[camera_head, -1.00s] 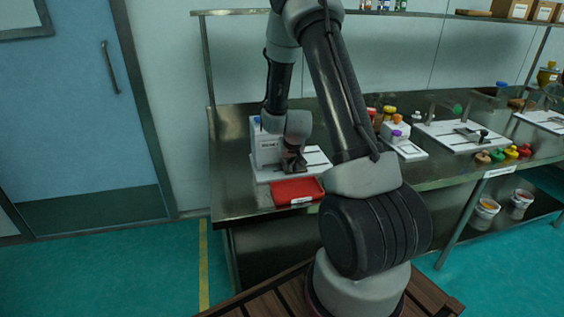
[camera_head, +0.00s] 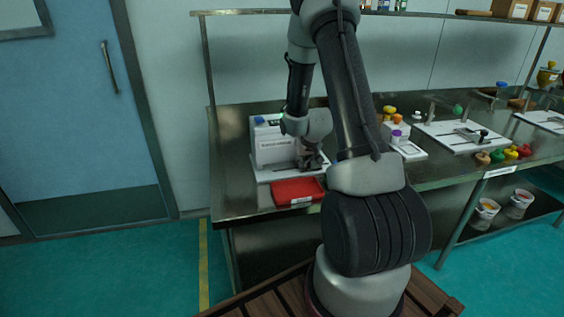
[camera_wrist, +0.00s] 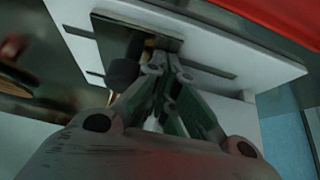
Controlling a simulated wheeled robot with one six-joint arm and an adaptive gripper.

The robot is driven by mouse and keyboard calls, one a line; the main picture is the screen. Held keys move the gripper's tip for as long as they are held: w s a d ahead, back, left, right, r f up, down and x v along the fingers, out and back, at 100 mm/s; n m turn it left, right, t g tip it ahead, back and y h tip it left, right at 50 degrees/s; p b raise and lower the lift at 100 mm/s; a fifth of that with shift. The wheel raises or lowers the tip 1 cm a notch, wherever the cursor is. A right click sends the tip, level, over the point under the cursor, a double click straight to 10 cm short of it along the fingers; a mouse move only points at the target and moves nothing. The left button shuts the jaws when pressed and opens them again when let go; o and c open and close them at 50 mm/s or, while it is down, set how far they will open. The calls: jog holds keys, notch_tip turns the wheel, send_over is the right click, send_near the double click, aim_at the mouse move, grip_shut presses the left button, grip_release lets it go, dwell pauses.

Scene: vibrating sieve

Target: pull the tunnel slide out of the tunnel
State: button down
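A white labelled machine (camera_head: 270,148) stands on a white base plate (camera_head: 264,175) on the bench. My gripper (camera_head: 312,163) is low over the right part of this base and hides what lies beneath it. In the wrist view, my gripper (camera_wrist: 168,66) points at a dark metal plate (camera_wrist: 112,33) on the white base (camera_wrist: 225,42). A black knob (camera_wrist: 122,74) is just left of the fingers. The fingertips are close together; whether they hold anything is unclear. I cannot make out for sure which part is the tunnel slide or the tunnel.
A red tray (camera_head: 284,194) sits at the front of the machine, near the bench edge; it also shows in the wrist view (camera_wrist: 270,18). To the right are a smaller white device (camera_head: 398,133) and another white base (camera_head: 446,138). A shelf rail (camera_head: 250,12) runs above.

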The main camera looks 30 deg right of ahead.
jog(key=shift+s+d, duration=0.3)
jog(key=shift+d, duration=0.6)
jog(key=shift+s+d, duration=0.25)
jog(key=shift+d, duration=0.6)
jog(key=shift+w+a, duration=0.1)
jog(key=shift+a, duration=0.05)
jog(key=shift+w+a+r, duration=0.1)
jog(key=shift+a, duration=0.4)
jog(key=v, duration=0.8)
jog(key=shift+s+r, duration=0.25)
jog(key=shift+r, duration=0.1)
